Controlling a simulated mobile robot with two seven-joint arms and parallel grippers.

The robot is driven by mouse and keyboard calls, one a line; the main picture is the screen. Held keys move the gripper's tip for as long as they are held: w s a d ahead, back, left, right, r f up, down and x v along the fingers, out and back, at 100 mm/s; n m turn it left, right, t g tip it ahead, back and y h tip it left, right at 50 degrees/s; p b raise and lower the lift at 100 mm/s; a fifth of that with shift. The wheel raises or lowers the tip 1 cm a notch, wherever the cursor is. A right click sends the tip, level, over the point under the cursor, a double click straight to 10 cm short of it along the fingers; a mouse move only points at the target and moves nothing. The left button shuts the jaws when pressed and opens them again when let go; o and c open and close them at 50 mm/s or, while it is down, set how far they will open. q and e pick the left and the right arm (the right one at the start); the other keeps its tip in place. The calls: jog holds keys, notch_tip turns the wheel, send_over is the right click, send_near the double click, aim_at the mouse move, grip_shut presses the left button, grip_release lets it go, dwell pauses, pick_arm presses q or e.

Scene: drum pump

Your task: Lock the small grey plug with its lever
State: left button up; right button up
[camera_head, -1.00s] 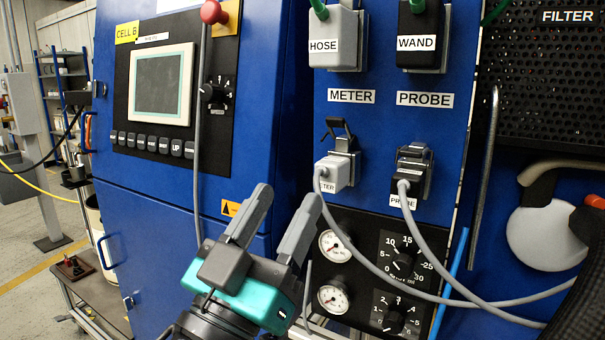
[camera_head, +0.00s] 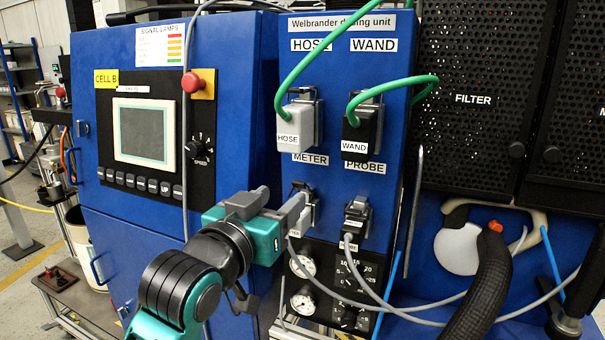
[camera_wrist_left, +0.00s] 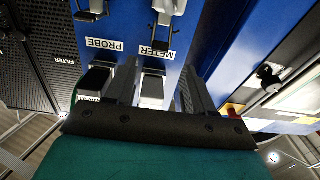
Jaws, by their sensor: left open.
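The small grey plug (camera_head: 296,226) sits in the socket under the METER label, with a grey cable running down from it. In the head view a finger of my left gripper (camera_head: 284,199) covers much of it. The black lever (camera_head: 303,188) shows only in part above the plug; its exact position is unclear. My left gripper is open. In the left wrist view, which is upside down, its two fingers (camera_wrist_left: 158,72) point at the panel on either side of the grey plug (camera_wrist_left: 152,88). I cannot tell whether they touch it.
The dark PROBE plug (camera_head: 352,225) sits close on the right. The HOSE plug (camera_head: 296,125) and WAND plug (camera_head: 359,132), with green hoses, are above. Dials (camera_head: 348,275) and gauges lie below. Grey cables and a thick black hose (camera_head: 485,285) cross the lower right.

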aim_at(298, 183)
pick_arm(q)
jog(key=x, duration=1)
jog(key=shift+c, duration=0.5)
